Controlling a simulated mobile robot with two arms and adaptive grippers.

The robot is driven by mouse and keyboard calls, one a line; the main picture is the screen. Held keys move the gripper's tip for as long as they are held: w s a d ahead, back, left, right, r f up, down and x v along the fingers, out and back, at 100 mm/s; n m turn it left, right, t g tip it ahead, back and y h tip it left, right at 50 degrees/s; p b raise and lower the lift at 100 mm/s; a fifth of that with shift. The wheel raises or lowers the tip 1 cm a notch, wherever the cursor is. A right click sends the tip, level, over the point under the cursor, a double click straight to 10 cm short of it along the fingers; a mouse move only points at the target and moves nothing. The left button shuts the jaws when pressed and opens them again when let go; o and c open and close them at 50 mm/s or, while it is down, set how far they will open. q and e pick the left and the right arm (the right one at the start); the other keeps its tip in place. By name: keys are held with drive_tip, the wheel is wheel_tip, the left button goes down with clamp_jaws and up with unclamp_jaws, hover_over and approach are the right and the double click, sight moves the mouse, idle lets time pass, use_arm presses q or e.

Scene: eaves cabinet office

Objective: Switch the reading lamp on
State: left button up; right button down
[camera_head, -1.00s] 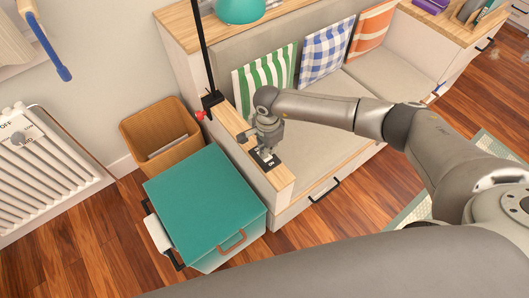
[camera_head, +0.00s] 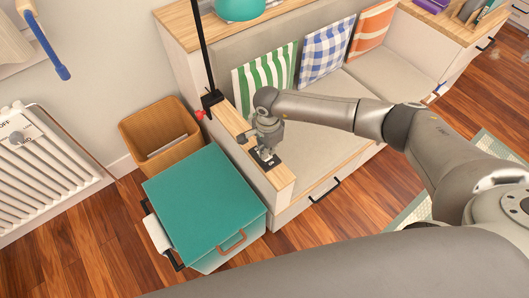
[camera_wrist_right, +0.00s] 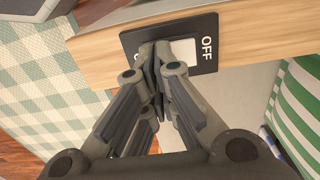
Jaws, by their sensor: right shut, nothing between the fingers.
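A black switch plate (camera_head: 274,165) lies on the wooden ledge at the end of the bench. In the right wrist view the plate (camera_wrist_right: 205,65) shows the word OFF at its right end and a white rocker (camera_wrist_right: 183,50). My right gripper (camera_head: 265,153) is shut and empty, pointing down at the plate. In the wrist view its closed fingertips (camera_wrist_right: 163,52) cover part of the rocker; whether they touch it I cannot tell. A black pole (camera_head: 203,45), possibly the lamp's, is clamped to the ledge. No lit lamp shows. My left gripper is not in view.
A teal-lidded box (camera_head: 205,200) and a wooden bin (camera_head: 160,135) stand on the floor left of the bench. Striped and checked cushions (camera_head: 265,80) lean on the backrest. The bench seat (camera_head: 320,135) is clear beside the ledge.

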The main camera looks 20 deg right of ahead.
drive_tip(key=shift+f+b, duration=0.65)
drive_tip(key=shift+f, duration=0.05)
idle(0.4)
drive_tip(key=shift+r+p, duration=2.25)
drive_tip(key=shift+r, duration=1.3)
